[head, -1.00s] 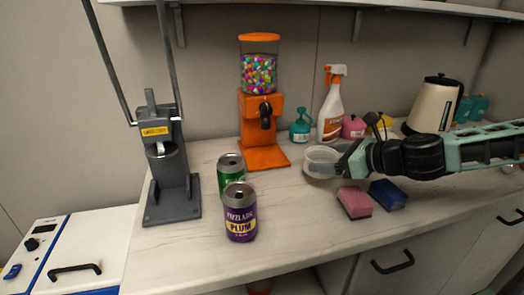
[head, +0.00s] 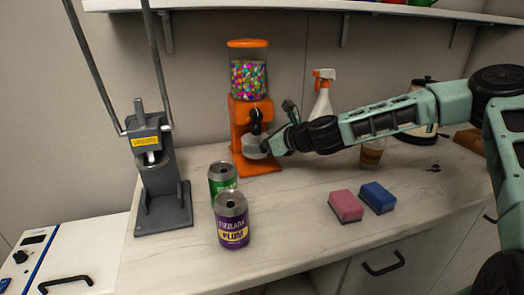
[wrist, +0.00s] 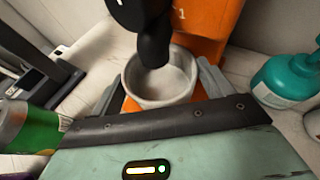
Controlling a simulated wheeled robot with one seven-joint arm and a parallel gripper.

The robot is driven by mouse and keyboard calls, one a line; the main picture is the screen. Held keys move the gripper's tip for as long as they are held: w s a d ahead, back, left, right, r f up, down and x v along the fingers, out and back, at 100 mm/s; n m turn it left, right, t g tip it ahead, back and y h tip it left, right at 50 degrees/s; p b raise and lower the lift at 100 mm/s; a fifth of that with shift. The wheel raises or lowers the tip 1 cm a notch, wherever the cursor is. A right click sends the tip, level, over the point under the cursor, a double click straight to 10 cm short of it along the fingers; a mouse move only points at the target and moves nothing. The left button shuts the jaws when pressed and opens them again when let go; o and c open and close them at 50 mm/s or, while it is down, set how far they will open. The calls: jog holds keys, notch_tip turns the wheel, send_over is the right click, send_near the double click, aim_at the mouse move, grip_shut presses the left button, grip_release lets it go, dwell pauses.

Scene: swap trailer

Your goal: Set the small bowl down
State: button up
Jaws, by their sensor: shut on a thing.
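The small bowl (wrist: 162,88) is pale grey and round, and looks empty in the wrist view. My gripper (head: 266,148) is shut on it, with a finger on each side of its wall. The bowl also shows in the head view (head: 255,151), at the front of the orange candy dispenser (head: 251,108). In the wrist view the dispenser's black spout (wrist: 152,50) hangs over the bowl and hides part of its inside. I cannot tell whether the bowl touches the dispenser's base.
A green can (head: 222,177) and a purple can (head: 231,222) stand front left of the dispenser. A grey press (head: 160,175) stands at the left. A pink sponge (head: 346,206) and a blue sponge (head: 377,197) lie at the right. The counter between cans and sponges is clear.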

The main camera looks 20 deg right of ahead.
jog(key=shift+f, duration=1.75)
jog(key=o, duration=1.1)
jog(key=shift+f, duration=0.15)
jog(key=shift+c, duration=0.2)
jog(key=shift+r, duration=0.2)
jog(key=v, duration=1.2)
